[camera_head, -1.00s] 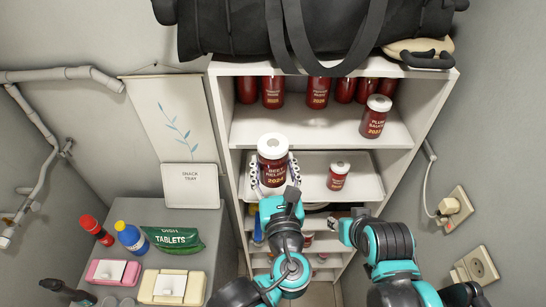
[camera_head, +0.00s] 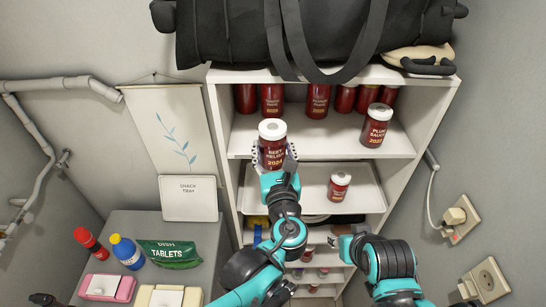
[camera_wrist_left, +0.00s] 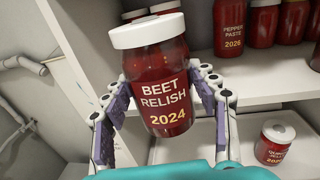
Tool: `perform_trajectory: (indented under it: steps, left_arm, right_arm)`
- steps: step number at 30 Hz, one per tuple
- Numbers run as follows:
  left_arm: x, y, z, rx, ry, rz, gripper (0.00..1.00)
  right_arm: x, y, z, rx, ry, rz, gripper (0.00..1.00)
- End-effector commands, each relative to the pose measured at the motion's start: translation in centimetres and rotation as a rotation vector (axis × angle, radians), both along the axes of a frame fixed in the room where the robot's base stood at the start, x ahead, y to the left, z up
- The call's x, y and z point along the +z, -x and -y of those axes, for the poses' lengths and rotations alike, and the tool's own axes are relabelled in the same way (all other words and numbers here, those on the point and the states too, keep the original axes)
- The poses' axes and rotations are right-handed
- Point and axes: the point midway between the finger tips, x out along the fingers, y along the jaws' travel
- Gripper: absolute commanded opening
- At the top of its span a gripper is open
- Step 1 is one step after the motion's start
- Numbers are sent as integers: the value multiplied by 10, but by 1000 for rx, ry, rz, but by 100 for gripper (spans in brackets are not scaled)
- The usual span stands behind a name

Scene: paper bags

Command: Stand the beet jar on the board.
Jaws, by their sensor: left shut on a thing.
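The beet jar (camera_head: 272,138), dark red with a white lid and a "BEET RELISH 2024" label, is held nearly upright in my left gripper (camera_head: 272,155). In the left wrist view the fingers close on both sides of the jar (camera_wrist_left: 163,88). The jar is raised in front of the upper shelf board (camera_head: 320,142), overlapping its left front part in the head view. Whether its base is clear of the board's edge is hidden by the gripper. My right arm shows at the lower right; its fingers do not show.
Several red jars (camera_head: 318,98) line the back of the upper shelf. A plum sauce jar (camera_head: 376,126) stands at its right front. Between lies bare board. Below, a white tray (camera_head: 308,190) holds a smaller jar (camera_head: 338,186). A black bag (camera_head: 315,35) sits on top.

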Motion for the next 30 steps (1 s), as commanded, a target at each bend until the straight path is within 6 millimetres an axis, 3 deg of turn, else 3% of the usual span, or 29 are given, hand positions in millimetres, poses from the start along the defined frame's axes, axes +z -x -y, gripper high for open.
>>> perform_trajectory:
  steps: [30]
  left_arm:
    - [-7, -99, -1, 1, -1, 1, 33]
  right_arm:
    - [-14, 0, 0, 0, 0, 0, 40]
